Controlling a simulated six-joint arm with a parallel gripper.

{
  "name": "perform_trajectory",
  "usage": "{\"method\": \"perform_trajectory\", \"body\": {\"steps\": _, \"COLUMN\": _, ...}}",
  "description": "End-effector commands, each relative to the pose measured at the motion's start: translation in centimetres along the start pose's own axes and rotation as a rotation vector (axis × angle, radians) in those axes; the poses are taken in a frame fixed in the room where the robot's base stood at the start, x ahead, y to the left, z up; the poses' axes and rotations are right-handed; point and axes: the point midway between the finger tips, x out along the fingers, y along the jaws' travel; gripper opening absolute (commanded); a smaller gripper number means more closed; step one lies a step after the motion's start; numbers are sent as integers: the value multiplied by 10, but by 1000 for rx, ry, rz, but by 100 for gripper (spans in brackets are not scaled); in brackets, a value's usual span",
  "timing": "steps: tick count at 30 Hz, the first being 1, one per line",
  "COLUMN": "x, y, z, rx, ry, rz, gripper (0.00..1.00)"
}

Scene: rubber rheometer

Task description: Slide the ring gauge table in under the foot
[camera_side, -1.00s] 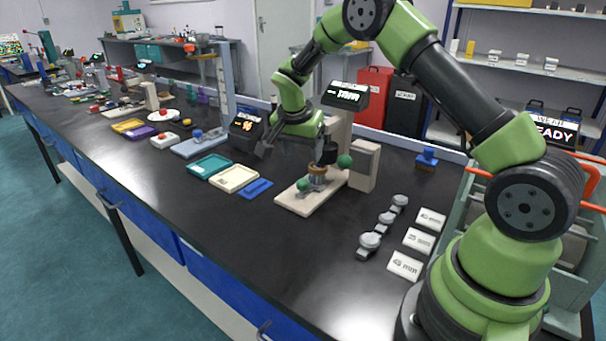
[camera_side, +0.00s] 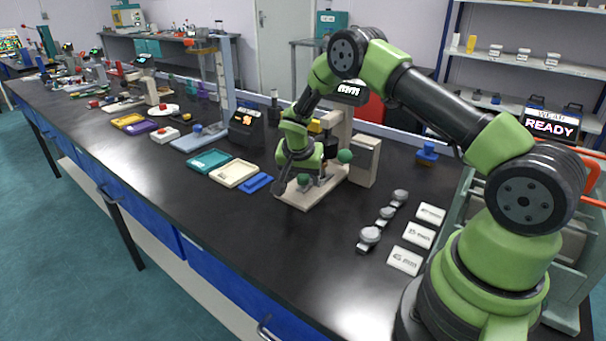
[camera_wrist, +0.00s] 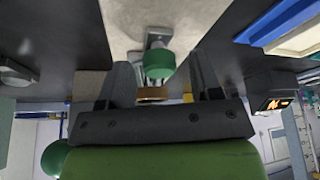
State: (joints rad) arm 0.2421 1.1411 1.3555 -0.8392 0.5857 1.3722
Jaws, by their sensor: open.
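The ring gauge's pale base (camera_side: 296,198) stands on the black bench in the side view, and its far part shows in the wrist view (camera_wrist: 125,22). My gripper (camera_side: 284,182) is low over the near-left end of the base, and its green body hides much of the gauge. In the wrist view my gripper (camera_wrist: 162,78) is open and empty, with a green knob (camera_wrist: 158,65) on a grey mount seen between the fingers. A brown ring-like part (camera_wrist: 153,95) shows behind the knob. I cannot tell whether the fingers touch anything. The foot is hidden.
Teal (camera_side: 209,161) and cream (camera_side: 238,173) trays and a blue piece (camera_side: 257,183) lie to the left.

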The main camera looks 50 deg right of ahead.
Motion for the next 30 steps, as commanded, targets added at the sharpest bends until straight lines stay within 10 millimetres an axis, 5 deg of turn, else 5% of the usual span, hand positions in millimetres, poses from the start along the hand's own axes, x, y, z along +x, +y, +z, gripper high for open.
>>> {"method": "perform_trajectory", "body": {"steps": 6, "x": 0, "y": 0, "z": 0, "rx": 1, "ry": 0, "rz": 0, "gripper": 56}}
{"method": "perform_trajectory", "body": {"steps": 14, "x": 0, "y": 0, "z": 0, "rx": 1, "ry": 0, "rz": 0, "gripper": 0}}
{"method": "perform_trajectory", "body": {"steps": 30, "x": 14, "y": 15, "z": -33, "rx": 1, "ry": 2, "rz": 0, "gripper": 0}}
